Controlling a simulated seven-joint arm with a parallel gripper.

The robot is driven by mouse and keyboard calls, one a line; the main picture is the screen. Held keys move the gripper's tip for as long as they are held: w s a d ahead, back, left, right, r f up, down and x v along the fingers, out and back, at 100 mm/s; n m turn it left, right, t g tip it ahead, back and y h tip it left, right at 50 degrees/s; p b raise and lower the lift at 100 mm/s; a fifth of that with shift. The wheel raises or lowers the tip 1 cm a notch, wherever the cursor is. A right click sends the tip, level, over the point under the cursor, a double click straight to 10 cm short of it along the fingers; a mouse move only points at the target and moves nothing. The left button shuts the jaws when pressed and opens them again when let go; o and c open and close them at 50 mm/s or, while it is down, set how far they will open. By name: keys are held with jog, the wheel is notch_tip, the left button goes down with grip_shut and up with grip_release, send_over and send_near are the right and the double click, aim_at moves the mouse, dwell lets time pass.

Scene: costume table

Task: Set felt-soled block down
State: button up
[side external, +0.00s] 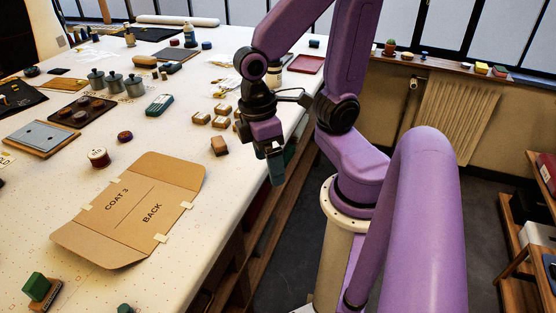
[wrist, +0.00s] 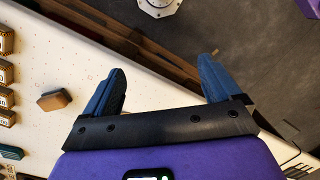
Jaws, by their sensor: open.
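My gripper (side external: 276,165) hangs over the table's near edge in the side view, pointing down. In the wrist view its two blue fingers (wrist: 160,82) are spread wide with nothing between them; table edge and floor show behind. A small brown block with a dark teal face (side external: 219,146), which looks like the felt-soled block, rests on the white tabletop left of my gripper. It also shows in the wrist view (wrist: 55,100), left of the fingers and apart from them. Its underside is hidden.
Several small labelled blocks (side external: 201,118) stand just behind it. The cardboard coat pattern (side external: 135,208) lies in front, with a thread spool (side external: 98,157) beyond. A green block on a wooden base (side external: 38,289) is at the front left. A red tray (side external: 306,64) lies at the back right.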

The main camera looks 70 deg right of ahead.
jog(key=s+n, duration=0.1)
jog(key=a+r+n+t, duration=0.1)
jog(key=s+n, duration=0.1)
jog(key=n, duration=0.1)
jog(key=shift+s+a+r+t, duration=0.2)
jog(key=shift+s+a+t, duration=0.05)
jog(key=shift+s+t, duration=0.15)
